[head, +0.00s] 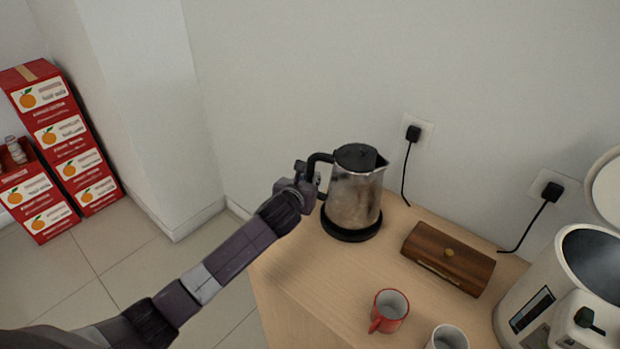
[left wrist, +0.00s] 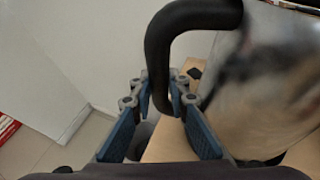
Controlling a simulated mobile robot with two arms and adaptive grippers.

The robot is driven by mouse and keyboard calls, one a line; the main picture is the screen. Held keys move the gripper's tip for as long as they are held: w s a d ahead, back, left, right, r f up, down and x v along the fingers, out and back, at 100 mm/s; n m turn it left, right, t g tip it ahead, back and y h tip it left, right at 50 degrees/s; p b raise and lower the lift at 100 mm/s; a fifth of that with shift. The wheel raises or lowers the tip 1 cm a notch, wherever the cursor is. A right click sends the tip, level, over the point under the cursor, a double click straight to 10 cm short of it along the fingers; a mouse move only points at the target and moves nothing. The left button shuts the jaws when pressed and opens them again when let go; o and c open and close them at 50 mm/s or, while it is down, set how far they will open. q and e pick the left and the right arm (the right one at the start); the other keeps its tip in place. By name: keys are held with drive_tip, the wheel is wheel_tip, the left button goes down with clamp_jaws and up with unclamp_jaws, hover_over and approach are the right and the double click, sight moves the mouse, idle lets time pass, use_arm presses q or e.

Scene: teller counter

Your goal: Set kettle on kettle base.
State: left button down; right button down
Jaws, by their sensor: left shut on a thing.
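The kettle (head: 354,194) has a metal body, a black lid and a black handle, and stands upright at the far left part of the counter. The black round kettle base (head: 351,232) shows under it; I cannot tell whether the kettle is fully seated. My left gripper (head: 308,182) is at the handle, on the kettle's left side. In the left wrist view, its blue fingers (left wrist: 162,112) are shut around the lower end of the black handle (left wrist: 160,60), with the metal body (left wrist: 265,85) close on the right. My right gripper is not in view.
A wooden box (head: 448,258) lies right of the kettle. A red mug (head: 389,311), a white mug (head: 449,338) and a white appliance (head: 540,300) stand nearer on the wooden counter (head: 310,285). Two plugs with cords are on the wall. Red cartons (head: 65,140) stand on the floor at left.

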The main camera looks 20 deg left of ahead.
use_arm(q)
drive_tip(key=shift+r, duration=0.3)
drive_tip(key=shift+p, duration=0.5)
idle(0.7)
drive_tip(key=shift+p, duration=0.5)
drive_tip(key=shift+f+b, duration=0.35)
drive_tip(key=shift+f, duration=0.35)
idle(0.6)
drive_tip(key=c, duration=2.1)
unclamp_jaws()
drive_tip(key=shift+s, duration=0.1)
drive_tip(key=shift+s+f, duration=0.1)
drive_tip(key=shift+f, duration=0.25)
drive_tip(key=shift+p+v, duration=4.75)
drive_tip(key=shift+v, duration=0.8)
